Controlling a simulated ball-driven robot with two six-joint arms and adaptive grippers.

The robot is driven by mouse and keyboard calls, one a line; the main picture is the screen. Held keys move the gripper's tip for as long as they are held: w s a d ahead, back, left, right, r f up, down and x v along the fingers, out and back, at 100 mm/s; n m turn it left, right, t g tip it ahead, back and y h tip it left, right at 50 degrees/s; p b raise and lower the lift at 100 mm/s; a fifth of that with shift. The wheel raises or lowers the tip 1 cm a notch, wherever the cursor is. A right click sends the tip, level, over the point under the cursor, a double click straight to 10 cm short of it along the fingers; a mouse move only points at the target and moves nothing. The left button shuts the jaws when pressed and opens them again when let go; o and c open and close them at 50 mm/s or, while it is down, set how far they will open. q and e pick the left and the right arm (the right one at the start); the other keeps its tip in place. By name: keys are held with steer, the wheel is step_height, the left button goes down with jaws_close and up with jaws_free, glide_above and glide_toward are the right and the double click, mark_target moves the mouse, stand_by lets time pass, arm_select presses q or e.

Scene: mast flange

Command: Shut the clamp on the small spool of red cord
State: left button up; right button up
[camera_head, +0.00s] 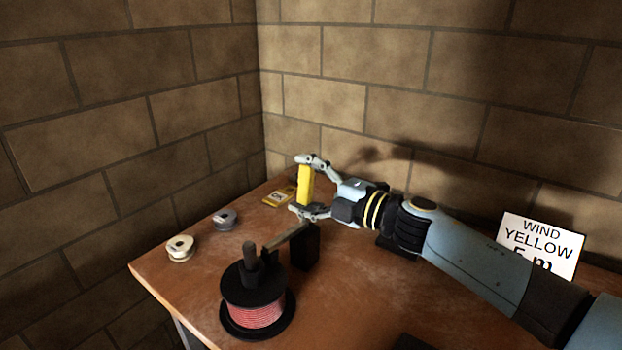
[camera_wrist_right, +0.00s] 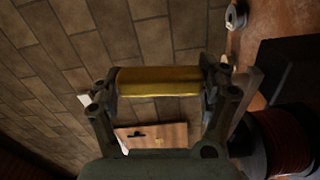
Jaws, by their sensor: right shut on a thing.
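The spool of red cord (camera_head: 255,316) stands upright on the table, with black flanges; part of it shows at the right edge of the wrist view (camera_wrist_right: 288,142). The clamp has a black post (camera_head: 304,250) behind the spool and a metal bar (camera_head: 286,237) reaching to a dark upright piece (camera_head: 251,262) at the spool's top. Whether that piece presses on the spool I cannot tell. My right gripper (camera_head: 309,187) is shut on an upright yellow handle (camera_head: 305,184) above the post; the handle lies between both fingers in the wrist view (camera_wrist_right: 160,82). The joint below it is hidden.
A white spool (camera_head: 180,248) and a grey spool (camera_head: 225,220) stand near the table's left edge. A yellow card (camera_head: 280,197) lies behind the gripper. A sign (camera_head: 541,245) reading "WIND YELLOW" stands at right. Brick walls close off the back and left.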

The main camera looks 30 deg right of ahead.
steer(key=shift+s+a+n, duration=0.2)
steer(key=shift+a+n, duration=0.3)
steer(key=shift+n, duration=0.2)
steer(key=o, duration=1.4)
steer(key=shift+a, duration=0.15)
steer(key=v, duration=1.2)
